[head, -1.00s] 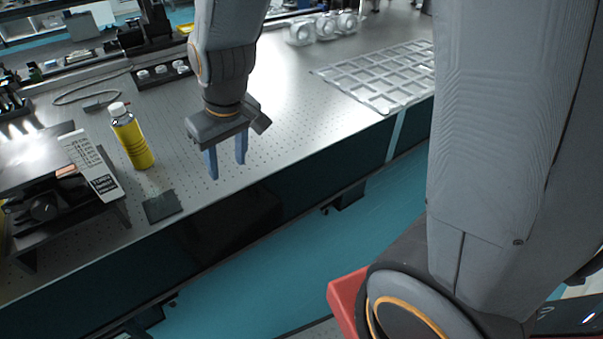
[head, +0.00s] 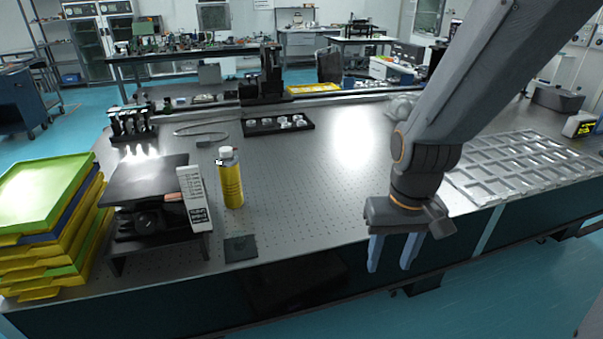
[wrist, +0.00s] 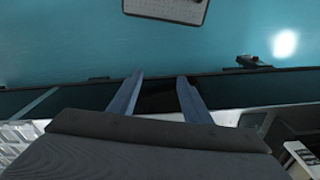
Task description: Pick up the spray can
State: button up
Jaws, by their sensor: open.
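The spray can (head: 231,185) is yellow with a white cap and stands upright on the perforated metal table (head: 320,180), left of centre in the head view. My gripper (head: 394,253) is open and empty, its two blue-grey fingers pointing down at the table's front edge, well to the right of the can. In the wrist view the open fingers (wrist: 160,95) show with nothing between them, over the table edge and blue floor. The can is not clearly visible in the wrist view.
A black stand (head: 150,190) with a white labelled box (head: 194,198) is close left of the can. A dark square pad (head: 240,248) lies in front. A small black tray (head: 278,124) is behind. A clear compartment tray (head: 520,165) lies right. Stacked yellow trays (head: 45,215) stand far left.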

aim_at(229, 171)
jog(key=u, duration=0.65)
jog(key=i, duration=0.9)
jog(key=z, duration=0.15)
